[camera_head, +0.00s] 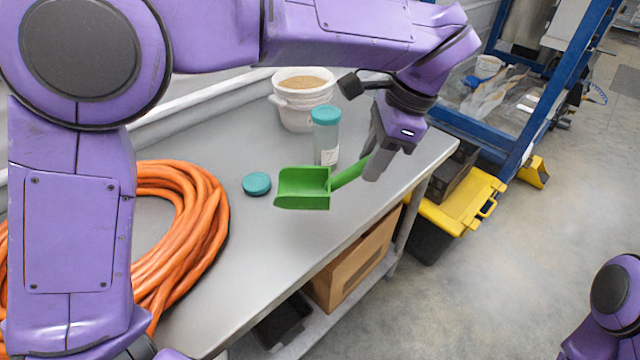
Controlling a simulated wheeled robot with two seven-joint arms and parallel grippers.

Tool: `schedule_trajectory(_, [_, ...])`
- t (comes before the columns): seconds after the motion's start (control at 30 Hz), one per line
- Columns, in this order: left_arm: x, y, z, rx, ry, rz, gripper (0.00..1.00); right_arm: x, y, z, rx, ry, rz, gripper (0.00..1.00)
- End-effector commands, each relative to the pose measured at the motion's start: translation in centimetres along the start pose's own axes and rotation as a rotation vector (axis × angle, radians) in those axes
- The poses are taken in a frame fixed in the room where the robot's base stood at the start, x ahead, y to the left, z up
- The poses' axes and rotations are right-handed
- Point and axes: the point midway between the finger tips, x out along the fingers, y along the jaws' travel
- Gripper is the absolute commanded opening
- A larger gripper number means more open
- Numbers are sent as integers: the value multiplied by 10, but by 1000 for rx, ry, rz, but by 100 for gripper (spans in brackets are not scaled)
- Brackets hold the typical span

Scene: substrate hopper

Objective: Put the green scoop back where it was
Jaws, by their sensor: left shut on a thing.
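The green scoop (303,189) is in the head view near the middle, with its open bowl pointing left and its handle running up to the right. My left gripper (374,168) is shut on the scoop's handle, at the right part of the table. The scoop appears to be held above the grey table (225,290); its exact height is hard to tell. The fingertips partly hide the handle's end. My right gripper is not in view; only a purple part of my right arm shows at the lower right.
A white bucket (297,118) with tan material stands at the back. A clear jar with a teal lid (326,116) stands before it, and a loose teal lid (256,184) lies left of the scoop. An orange hose coil (205,225) fills the left. A yellow-lidded box (462,205) stands on the floor.

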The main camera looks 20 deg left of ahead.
Motion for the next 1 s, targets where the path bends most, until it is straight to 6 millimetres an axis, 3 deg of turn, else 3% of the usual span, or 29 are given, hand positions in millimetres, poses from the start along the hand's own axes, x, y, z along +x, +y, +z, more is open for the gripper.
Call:
schedule_trajectory(0.1, [16, -27, 19, -1, -1, 6, 0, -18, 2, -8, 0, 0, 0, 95])
schedule_trajectory(0.23, [52, -45, 23, -1, -2, 5, 0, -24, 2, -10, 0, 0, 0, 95])
schedule_trajectory(0.5, [90, -64, 28, -2, -2, 4, 0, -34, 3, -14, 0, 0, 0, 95])
schedule_trajectory(0.6, [108, -63, 22, 0, -2, 4, 0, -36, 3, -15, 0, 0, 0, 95])
schedule_trajectory(1.0, [119, -63, 17, -2, 1, 1, 0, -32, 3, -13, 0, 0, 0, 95])
